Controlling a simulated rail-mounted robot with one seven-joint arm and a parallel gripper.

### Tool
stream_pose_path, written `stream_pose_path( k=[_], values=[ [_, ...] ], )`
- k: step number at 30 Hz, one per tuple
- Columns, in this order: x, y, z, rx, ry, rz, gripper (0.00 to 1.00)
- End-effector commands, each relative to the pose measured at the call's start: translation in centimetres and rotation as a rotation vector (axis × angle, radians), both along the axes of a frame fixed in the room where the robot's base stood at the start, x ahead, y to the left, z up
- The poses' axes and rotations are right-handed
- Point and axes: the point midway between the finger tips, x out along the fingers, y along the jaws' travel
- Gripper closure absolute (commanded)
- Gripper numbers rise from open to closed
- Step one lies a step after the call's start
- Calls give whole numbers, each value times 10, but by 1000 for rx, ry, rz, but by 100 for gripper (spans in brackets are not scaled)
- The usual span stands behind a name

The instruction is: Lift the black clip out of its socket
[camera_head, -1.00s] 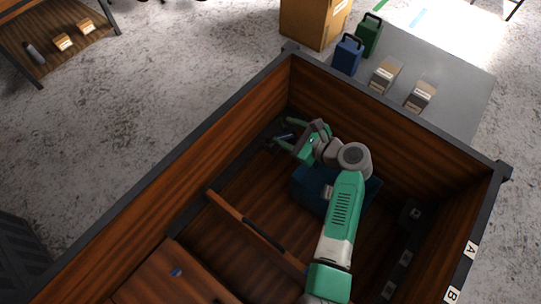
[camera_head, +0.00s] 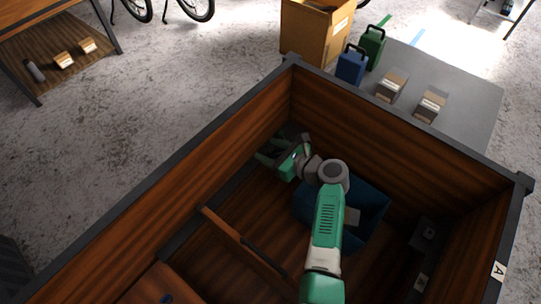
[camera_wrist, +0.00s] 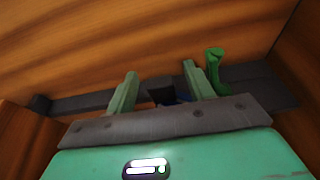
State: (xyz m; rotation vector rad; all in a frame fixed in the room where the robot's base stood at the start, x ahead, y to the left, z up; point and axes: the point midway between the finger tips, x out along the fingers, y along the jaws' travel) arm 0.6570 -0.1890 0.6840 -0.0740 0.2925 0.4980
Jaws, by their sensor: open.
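My gripper (camera_head: 266,150) is inside the wooden cargo box, low at its far left corner. In the wrist view my gripper (camera_wrist: 161,69) has its two pale green fingers spread apart. A small black piece (camera_wrist: 160,96), which looks like the black clip, shows between the fingers at a dark rail (camera_wrist: 75,103) along the wooden wall. A bluish bit is just right of it. The palm edge hides their lower parts, so the socket is not visible. I cannot tell whether the fingers touch the clip. A green upright clip-like piece (camera_wrist: 214,68) stands right of the right finger.
A blue bin (camera_head: 372,212) sits in the box beside my arm. A wooden divider (camera_head: 235,236) crosses the floor, and tall box walls (camera_head: 180,155) surround the arm. Outside are blue (camera_head: 351,66) and green (camera_head: 372,46) canisters and a cardboard box (camera_head: 312,28).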

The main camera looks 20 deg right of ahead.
Motion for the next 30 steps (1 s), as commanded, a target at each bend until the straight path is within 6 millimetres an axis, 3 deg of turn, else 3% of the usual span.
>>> stream_pose_path(
  k=[5, 13, 23, 30],
  values=[
    [1, 0, 0, -1, 1, -2, 47],
    [1, 0, 0, -1, 1, -1, 96],
    [1, 0, 6, -1, -1, -1, 96],
    [1, 1, 38, -3, -2, 0, 96]
  ],
)
